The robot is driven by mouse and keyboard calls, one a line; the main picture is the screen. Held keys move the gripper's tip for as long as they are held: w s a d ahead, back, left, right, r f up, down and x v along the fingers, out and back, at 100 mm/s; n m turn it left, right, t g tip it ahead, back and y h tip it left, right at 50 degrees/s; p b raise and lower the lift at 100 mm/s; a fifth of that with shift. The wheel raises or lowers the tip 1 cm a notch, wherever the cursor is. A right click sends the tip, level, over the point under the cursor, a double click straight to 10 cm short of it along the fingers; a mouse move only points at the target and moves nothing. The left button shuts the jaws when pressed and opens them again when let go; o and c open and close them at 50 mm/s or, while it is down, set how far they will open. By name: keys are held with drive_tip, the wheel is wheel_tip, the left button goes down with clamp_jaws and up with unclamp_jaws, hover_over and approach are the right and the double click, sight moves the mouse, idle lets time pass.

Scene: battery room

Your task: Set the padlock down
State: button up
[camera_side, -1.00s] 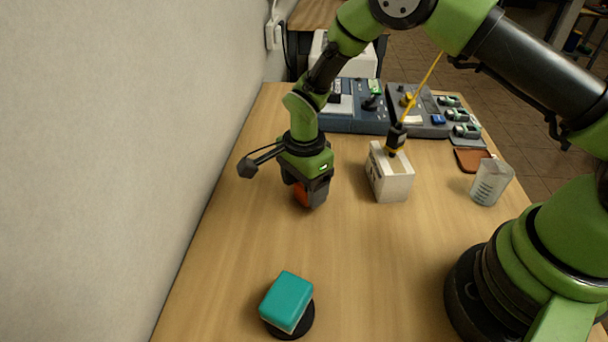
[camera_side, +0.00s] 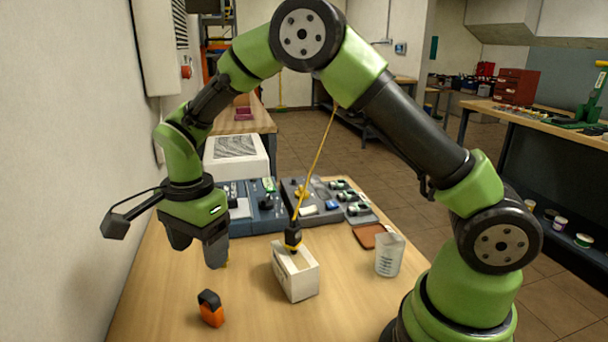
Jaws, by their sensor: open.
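The padlock (camera_side: 211,312) has an orange body and a black shackle. It stands on the wooden table at the lower left, with nothing holding it. My gripper (camera_side: 198,248) is open and empty, raised above the table. In the picture it is above the padlock, with a clear gap between them. The small camera on my wrist sticks out to the left, near the wall.
A white box (camera_side: 297,280) with a black-and-yellow tool on a yellow cord stands right of the padlock. Grey trays with devices (camera_side: 312,205) are behind. The wall borders the left.

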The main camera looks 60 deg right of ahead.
drive_tip(key=s+d+r+n+t+y, duration=0.1)
drive_tip(key=s+d+r+n+t, duration=0.2)
drive_tip(key=r, duration=0.6)
drive_tip(key=s+d+r+n+t, duration=0.1)
drive_tip(key=s+r+n, duration=0.1)
drive_tip(key=s, duration=0.4)
drive_tip(key=s+d+r+n+t, duration=0.1)
drive_tip(key=s+r+n, duration=0.2)
drive_tip(key=s+n, duration=0.2)
drive_tip(key=s+d+r+n+t+y, duration=0.1)
drive_tip(key=s+r+n+t, duration=0.1)
drive_tip(key=s, duration=0.5)
drive_tip(key=shift+r+n, duration=0.35)
drive_tip(key=shift+n, duration=0.55)
